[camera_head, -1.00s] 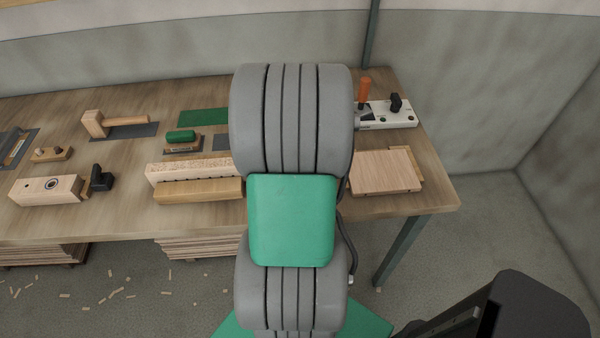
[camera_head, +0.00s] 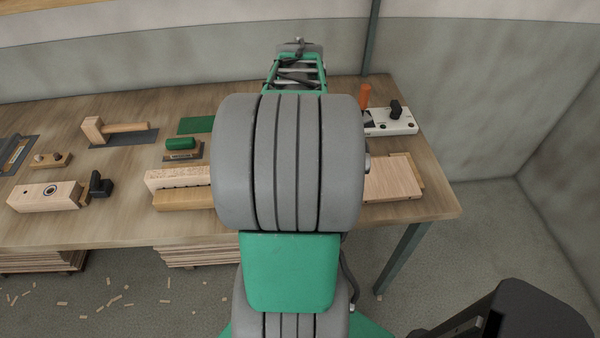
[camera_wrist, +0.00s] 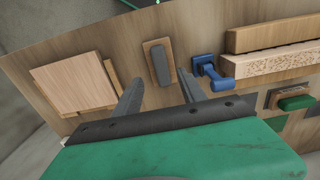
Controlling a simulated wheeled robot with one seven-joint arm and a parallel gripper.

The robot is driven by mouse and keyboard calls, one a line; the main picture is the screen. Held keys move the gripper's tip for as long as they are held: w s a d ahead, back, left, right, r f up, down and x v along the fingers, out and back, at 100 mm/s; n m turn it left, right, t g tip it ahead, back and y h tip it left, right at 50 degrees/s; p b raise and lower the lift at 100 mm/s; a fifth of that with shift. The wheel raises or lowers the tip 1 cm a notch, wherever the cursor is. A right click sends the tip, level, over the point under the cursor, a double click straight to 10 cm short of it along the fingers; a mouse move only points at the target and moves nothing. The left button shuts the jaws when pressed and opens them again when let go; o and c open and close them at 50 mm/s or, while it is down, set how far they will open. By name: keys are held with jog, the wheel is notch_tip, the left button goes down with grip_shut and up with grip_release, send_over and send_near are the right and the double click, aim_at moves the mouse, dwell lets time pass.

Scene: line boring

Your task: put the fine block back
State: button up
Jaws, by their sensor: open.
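In the wrist view a sanding block with a dark grey top on a wooden base (camera_wrist: 159,62) lies on the bench. A second block, with a green top (camera_wrist: 296,103), lies at the right edge; it also shows in the head view (camera_head: 181,146) on a dark base. No label tells me which is the fine one. My gripper (camera_wrist: 160,77) is open and empty, its fingers appearing on either side of the grey-topped block's near end; its height above the bench is unclear. In the head view my arm hides the gripper and the grey-topped block.
A blue clamp-like tool (camera_wrist: 207,71) lies close right of the grey-topped block. A flat wooden board (camera_wrist: 74,84) is left of it, and long wooden pieces (camera_wrist: 273,47) are at upper right. A green mat (camera_head: 196,125), a mallet (camera_head: 112,128) and an orange-handled fixture (camera_head: 390,121) are on the bench.

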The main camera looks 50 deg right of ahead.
jog(key=w+a+r+n+t+h, duration=0.1)
jog(key=w+a+r+n, duration=0.2)
jog(key=a, duration=0.5)
jog(key=w+a+r+n+t, duration=0.1)
jog(key=w+a+n, duration=0.1)
jog(key=w+a, duration=0.5)
jog(key=s+a+n, duration=0.1)
jog(key=a+n, duration=0.1)
jog(key=a, duration=0.6)
jog(key=s+a+f+n+t+y, duration=0.1)
jog(key=a+n, duration=0.2)
jog(key=a, duration=0.5)
jog(key=shift+s+a+f+t, duration=0.2)
jog(key=shift+s+f+t, duration=0.05)
jog(key=shift+f+t, duration=0.05)
